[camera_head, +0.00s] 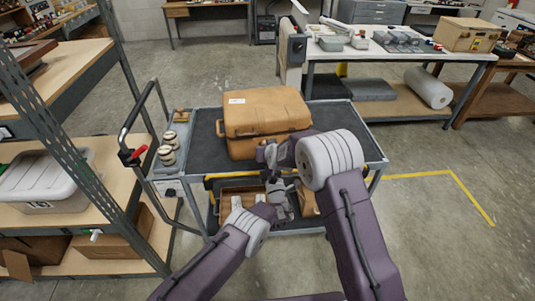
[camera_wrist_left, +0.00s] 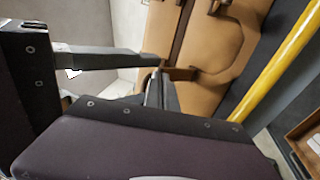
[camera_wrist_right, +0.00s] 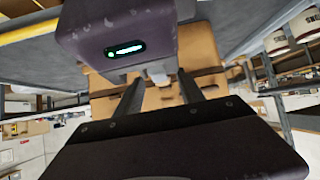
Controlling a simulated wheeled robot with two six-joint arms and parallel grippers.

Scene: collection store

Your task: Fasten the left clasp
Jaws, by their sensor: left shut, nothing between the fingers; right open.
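A tan case (camera_head: 262,105) lies with its lid down on the dark top of a cart. My right gripper (camera_wrist_right: 160,82) is open and empty, pointing at the case front (camera_wrist_right: 202,55). Whether the clasp is latched is unclear.
The cart (camera_head: 188,150) has a push handle (camera_head: 128,125) at left and a yellow bar (camera_wrist_left: 282,58) along its front edge. Jars (camera_head: 168,148) stand at its left end. A shelf rack stands at left, a loaded table (camera_head: 400,52) behind.

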